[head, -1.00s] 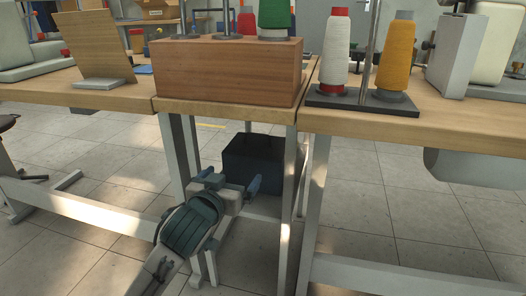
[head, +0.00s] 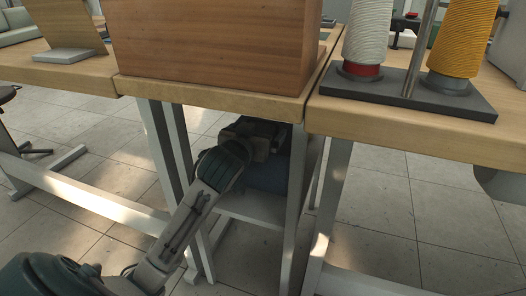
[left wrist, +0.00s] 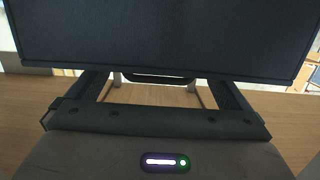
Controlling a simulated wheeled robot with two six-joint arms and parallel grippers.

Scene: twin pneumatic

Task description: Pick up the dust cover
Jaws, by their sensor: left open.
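The dark blue, box-shaped thing that I take for the dust cover (head: 266,178) sits on the low shelf under the middle table. In the head view my left gripper (head: 262,140) is in front of it under the tabletop and hides most of it. In the left wrist view the dark cover (left wrist: 165,38) fills the top, with its lower edge just beyond the fingers. My left gripper (left wrist: 162,92) is open there, its fingers wide apart with nothing held between them. Whether a fingertip touches the cover cannot be told. My right gripper is not in view.
The wooden tabletop (head: 215,97) is just above my left arm and carries a wooden box (head: 210,40). Table legs (head: 290,200) stand close on both sides of the low shelf (head: 250,207). A thread stand with white (head: 368,30) and orange (head: 462,40) cones is at right.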

